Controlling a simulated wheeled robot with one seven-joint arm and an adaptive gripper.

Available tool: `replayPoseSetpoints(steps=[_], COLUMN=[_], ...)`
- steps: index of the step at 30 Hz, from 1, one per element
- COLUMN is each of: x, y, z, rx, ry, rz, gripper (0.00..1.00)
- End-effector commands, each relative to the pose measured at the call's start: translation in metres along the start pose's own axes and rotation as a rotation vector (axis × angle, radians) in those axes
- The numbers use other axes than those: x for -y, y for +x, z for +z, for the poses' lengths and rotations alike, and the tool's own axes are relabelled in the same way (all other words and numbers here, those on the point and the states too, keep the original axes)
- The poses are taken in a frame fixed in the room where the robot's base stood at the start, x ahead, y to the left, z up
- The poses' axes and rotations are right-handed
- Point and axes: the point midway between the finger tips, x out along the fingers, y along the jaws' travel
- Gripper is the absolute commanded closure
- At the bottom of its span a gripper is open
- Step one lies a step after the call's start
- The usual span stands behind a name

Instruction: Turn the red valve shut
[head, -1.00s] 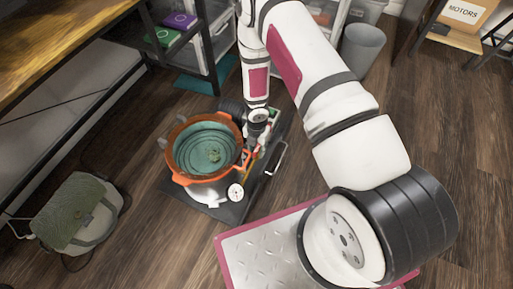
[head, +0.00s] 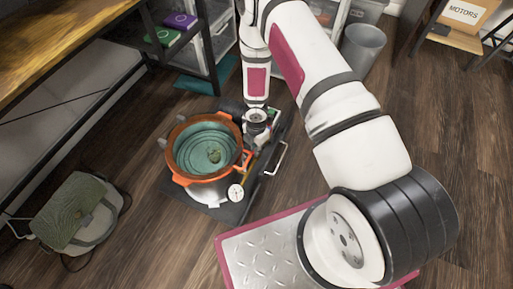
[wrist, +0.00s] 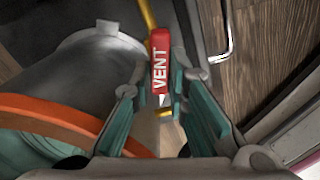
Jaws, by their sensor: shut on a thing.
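The red valve handle (wrist: 160,62), a bar marked VENT, is upright in the middle of the wrist view. My gripper (wrist: 161,90) has its teal-padded fingers on either side of the handle and is shut on it. A yellow pipe or rod runs up behind the handle. In the head view my wrist (head: 256,120) is over the right side of the orange-rimmed pot (head: 180,178). The handle and fingertips are mostly hidden there by my own wrist and the pot's fittings.
The pot, with a teal inside, stands on a dark base (head: 234,212) with a metal handle (head: 277,160). A white dial gauge (head: 236,192) is at its front. A green-grey bag (head: 75,212) lies left on the floor. A grey bin (head: 363,50) stands behind.

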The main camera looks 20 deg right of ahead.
Motion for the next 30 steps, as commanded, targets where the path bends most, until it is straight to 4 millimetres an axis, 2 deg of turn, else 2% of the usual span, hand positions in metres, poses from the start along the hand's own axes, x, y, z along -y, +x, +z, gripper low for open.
replayPoseSetpoints(steps=[30], x=[-0.0052], y=[0.0004], z=[0.0035], rx=[0.0], ry=[0.953], rz=[0.001], gripper=[1.0])
